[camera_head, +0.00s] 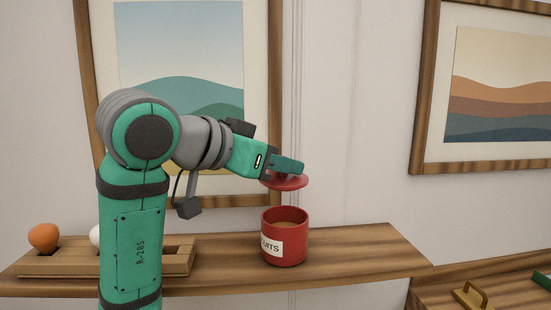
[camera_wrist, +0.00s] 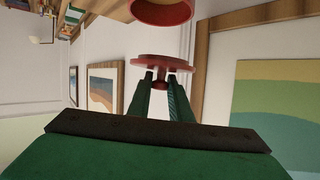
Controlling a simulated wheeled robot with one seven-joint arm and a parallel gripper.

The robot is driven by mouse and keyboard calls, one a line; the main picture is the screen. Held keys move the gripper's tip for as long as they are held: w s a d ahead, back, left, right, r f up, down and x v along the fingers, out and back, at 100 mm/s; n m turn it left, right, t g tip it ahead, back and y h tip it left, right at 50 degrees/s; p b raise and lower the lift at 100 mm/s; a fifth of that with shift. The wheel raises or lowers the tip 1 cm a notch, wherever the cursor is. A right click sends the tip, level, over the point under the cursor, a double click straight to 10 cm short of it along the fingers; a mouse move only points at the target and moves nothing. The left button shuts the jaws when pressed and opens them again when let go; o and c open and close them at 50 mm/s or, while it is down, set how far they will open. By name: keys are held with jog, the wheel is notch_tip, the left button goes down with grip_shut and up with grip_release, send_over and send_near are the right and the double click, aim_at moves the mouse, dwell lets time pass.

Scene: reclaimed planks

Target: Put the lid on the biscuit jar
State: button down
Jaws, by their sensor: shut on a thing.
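The red biscuit jar (camera_head: 285,238) stands upright on the wooden shelf, with its top open and a white label on its front. Its rim also shows at the top of the wrist view (camera_wrist: 163,10). The round red lid (camera_head: 287,181) is held above the jar's mouth, with a clear gap between them. My gripper (camera_head: 290,166) is shut on the lid; in the wrist view the two fingers (camera_wrist: 160,85) close on the knob under the lid's disc (camera_wrist: 160,62). The head view hides the knob.
A wooden holder (camera_head: 60,265) with an orange egg-like thing (camera_head: 43,237) and a white one (camera_head: 95,236) sits at the shelf's left, partly behind my arm. The shelf (camera_head: 360,250) is clear right of the jar. Framed pictures (camera_head: 490,90) hang behind. A lower wooden surface (camera_head: 440,292) lies at right.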

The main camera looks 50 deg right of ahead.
jog(key=shift+s+f, duration=0.25)
jog(key=shift+f, duration=2.55)
jog(key=shift+a, duration=0.2)
jog(key=shift+s+d, duration=0.1)
jog(key=shift+s, duration=0.1)
jog(key=shift+w, duration=0.1)
jog(key=shift+f, duration=0.15)
jog(key=c, duration=1)
grip_release()
jog(key=shift+c, duration=0.2)
